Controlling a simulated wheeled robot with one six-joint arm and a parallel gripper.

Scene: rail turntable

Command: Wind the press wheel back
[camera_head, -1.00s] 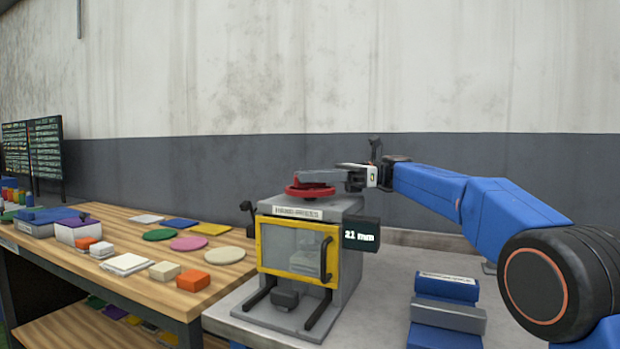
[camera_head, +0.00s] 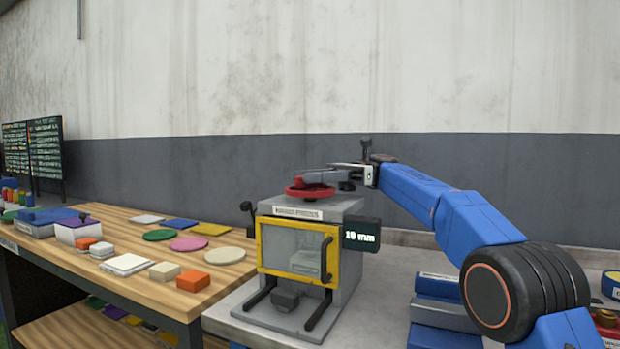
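The press (camera_head: 345,215) is a grey box with a yellow-framed clear door (camera_head: 297,250) that is shut. Its red press wheel (camera_head: 302,193) lies flat on top, with a grey bar across it. A small display (camera_head: 361,235) on the press's right side seems to read 19 mm; the digits are small. My gripper (camera_head: 345,171) reaches in from the right at the wheel's right side, level with the grey bar. A dark knob (camera_head: 347,186) shows just below it. The fingers are too small and overlapped to show whether they are closed on anything.
A wooden table (camera_head: 225,280) on the left holds coloured discs, plates and blocks. Blue and grey blocks (camera_head: 437,312) stand right of the press, partly behind my arm. A dark lever (camera_head: 247,207) stands behind the press's left side. The wall behind is bare.

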